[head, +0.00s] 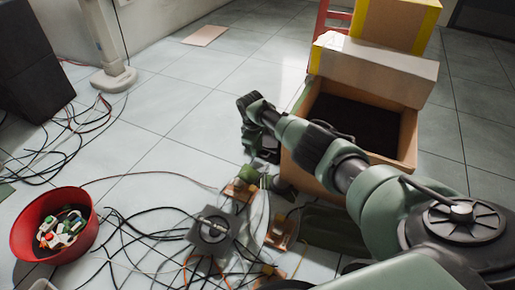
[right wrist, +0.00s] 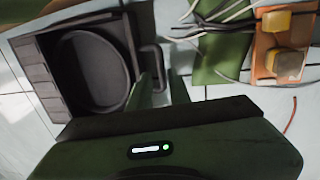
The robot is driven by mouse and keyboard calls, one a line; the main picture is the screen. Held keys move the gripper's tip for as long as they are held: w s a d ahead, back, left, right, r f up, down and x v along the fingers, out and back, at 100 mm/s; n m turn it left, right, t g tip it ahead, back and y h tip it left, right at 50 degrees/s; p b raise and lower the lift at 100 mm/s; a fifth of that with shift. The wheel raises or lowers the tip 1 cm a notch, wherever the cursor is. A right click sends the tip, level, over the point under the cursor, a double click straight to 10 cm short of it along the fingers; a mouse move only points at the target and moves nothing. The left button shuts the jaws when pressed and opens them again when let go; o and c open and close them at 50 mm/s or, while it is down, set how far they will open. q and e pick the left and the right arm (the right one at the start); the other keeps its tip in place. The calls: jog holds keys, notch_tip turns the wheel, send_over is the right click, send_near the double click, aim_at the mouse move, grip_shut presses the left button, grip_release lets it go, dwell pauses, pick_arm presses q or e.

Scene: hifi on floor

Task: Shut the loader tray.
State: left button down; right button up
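The loader tray (right wrist: 48,62), dark grey with a round recess, shows at the left of the right wrist view. It appears pulled out, with a bent black bar at its right side. I cannot make it out for sure in the head view. In the head view my right gripper (head: 264,155) points down near the cardboard box, partly hidden. My left gripper is not in view.
A cardboard box (head: 408,150) stands open beside my right arm, with more boxes behind. Loose cables (head: 140,225) and small boards (head: 280,230) lie on the floor. A red bowl (head: 22,238) of small parts is at left.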

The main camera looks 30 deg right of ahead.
notch_tip(320, 180, up, 6)
jog(key=p, duration=0.5)
jog(key=shift+s+a, duration=0.3)
jog(key=shift+a, duration=0.15)
jog(key=shift+r, duration=0.1)
